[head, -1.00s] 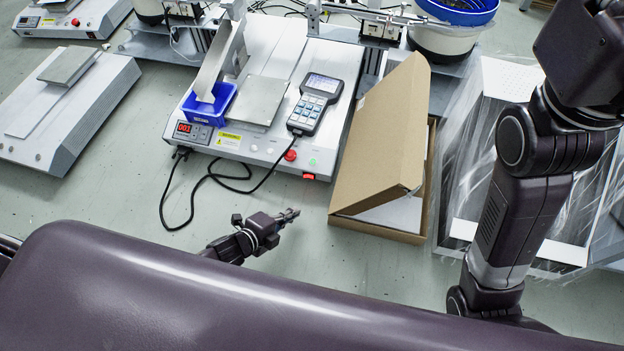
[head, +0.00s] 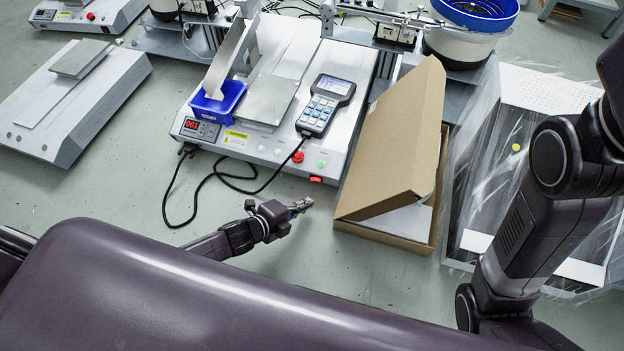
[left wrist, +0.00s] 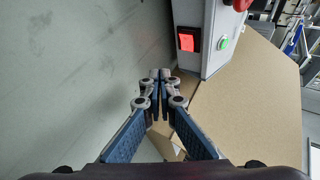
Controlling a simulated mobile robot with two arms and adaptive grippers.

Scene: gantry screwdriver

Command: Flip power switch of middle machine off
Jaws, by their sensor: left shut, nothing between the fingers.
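The middle machine (head: 262,143) is a white bench unit with a lit red 001 display on its front. Its red power switch (head: 316,180) sits low on the front right corner and glows red. In the left wrist view the switch (left wrist: 187,42) is a lit red rocker in a black frame, with a green button (left wrist: 222,44) beside it. My left gripper (head: 302,205) is shut and empty, just in front of the switch and apart from it. In the left wrist view its closed fingertips (left wrist: 160,74) point toward the machine, below and left of the switch. My right gripper is out of view.
An open cardboard box (head: 395,150) stands close to the right of the switch. A black cable (head: 215,178) loops in front of the machine. A handheld keypad (head: 326,105) lies on top. Another white machine (head: 70,100) is at left. Plastic-wrapped goods (head: 500,170) stand at right.

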